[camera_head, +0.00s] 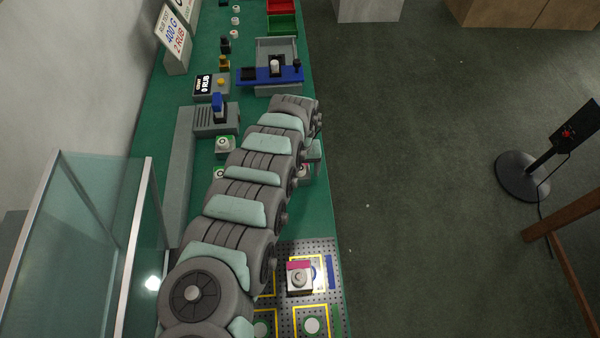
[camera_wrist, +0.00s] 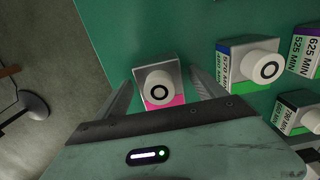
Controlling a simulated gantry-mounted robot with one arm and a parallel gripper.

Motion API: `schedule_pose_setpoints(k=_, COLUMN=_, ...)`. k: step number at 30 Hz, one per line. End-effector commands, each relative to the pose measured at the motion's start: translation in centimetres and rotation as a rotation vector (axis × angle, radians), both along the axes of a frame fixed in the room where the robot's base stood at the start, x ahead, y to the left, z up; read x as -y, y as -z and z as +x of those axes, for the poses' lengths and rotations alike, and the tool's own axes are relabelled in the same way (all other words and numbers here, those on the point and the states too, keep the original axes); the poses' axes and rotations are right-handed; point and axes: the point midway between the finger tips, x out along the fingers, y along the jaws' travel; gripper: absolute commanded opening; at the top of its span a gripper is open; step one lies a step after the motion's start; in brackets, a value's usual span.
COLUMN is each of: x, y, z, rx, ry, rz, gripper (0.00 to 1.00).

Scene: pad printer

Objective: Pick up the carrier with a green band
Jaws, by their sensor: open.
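My gripper (camera_wrist: 160,75) is open, with a finger on each side of a grey carrier (camera_wrist: 146,76) that has a round white knob and a pink band. The fingers do not visibly grip it. In the head view, green-marked carriers (camera_head: 225,145) stand left of my arm; my gripper (camera_head: 312,152) is at the bench's right edge.
A perforated plate (camera_head: 322,250) with yellow-outlined spots holds a pink-banded carrier (camera_head: 299,280). A blue and grey fixture (camera_head: 270,76) stands farther back. A glass case (camera_head: 90,230) is at left. The floor to the right is mostly open, with a dark stand (camera_head: 522,175).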

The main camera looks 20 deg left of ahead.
Motion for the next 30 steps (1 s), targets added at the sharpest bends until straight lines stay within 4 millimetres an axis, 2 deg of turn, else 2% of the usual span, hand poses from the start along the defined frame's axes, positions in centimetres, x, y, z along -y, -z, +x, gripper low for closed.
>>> schedule_pose_setpoints(k=3, x=-0.09, y=0.63, z=-0.05, rx=0.000, ry=-0.001, rz=0.001, gripper=0.80)
schedule_pose_setpoints(k=11, x=-0.15, y=0.60, z=0.00, rx=0.001, ry=-0.001, rz=0.002, gripper=0.79)
schedule_pose_setpoints(k=30, x=-0.13, y=0.59, z=0.02, rx=0.001, ry=-0.001, rz=0.002, gripper=0.27)
